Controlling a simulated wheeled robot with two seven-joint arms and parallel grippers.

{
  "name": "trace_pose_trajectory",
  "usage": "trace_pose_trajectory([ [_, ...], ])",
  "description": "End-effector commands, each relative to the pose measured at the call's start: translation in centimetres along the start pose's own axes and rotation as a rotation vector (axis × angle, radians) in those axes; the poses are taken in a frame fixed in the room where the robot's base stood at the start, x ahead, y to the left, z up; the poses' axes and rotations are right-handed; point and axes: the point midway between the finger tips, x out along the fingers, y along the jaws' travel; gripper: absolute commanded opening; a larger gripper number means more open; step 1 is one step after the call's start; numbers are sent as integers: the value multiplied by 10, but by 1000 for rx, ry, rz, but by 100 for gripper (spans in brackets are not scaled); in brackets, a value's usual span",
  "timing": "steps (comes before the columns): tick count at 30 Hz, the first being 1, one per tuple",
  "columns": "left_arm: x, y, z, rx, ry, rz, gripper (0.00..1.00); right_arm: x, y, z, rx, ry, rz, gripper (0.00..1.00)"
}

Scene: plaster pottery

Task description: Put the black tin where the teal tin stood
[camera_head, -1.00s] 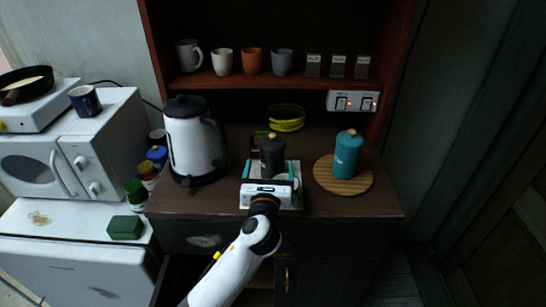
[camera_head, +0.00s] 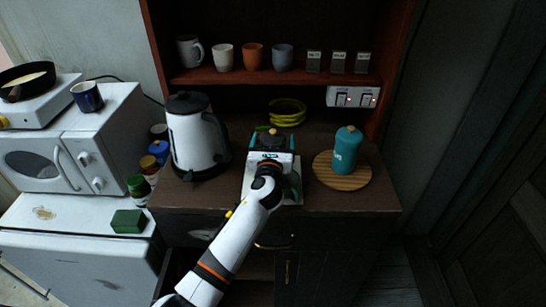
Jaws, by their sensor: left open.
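The teal tin (camera_head: 345,150) stands upright on a round wooden board (camera_head: 341,178) at the right of the dark cabinet top. The black tin (camera_head: 272,133) is mostly hidden behind my left gripper; only its dark top with a light brown knob shows. My left gripper (camera_head: 272,142) is open, with its teal-marked fingers on either side of the black tin's upper part. I cannot tell whether they touch it. My right gripper is not in view.
A white kettle (camera_head: 194,137) stands left of my gripper. Cups and small labelled jars line the shelf (camera_head: 270,77) above. A power outlet (camera_head: 352,97) is on the back wall. Bare cabinet top (camera_head: 372,200) shows at the front right.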

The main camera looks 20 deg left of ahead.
Motion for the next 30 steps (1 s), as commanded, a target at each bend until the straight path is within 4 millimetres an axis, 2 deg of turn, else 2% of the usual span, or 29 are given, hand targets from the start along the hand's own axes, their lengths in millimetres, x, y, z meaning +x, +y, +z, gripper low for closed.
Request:
trace_pose_trajectory([
  [2, 0, 0, 0, 0, 0, 0, 87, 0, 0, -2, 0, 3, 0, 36],
  [15, 0, 0, -1, 0, 1, 1, 19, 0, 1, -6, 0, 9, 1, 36],
  [20, 0, 0, -1, 0, 1, 1, 19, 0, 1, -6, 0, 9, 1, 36],
  [23, 0, 0, -8, -1, 4, 1, 19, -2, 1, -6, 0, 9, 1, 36],
  [30, 0, 0, -54, 0, 8, 2, 19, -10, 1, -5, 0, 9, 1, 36],
])
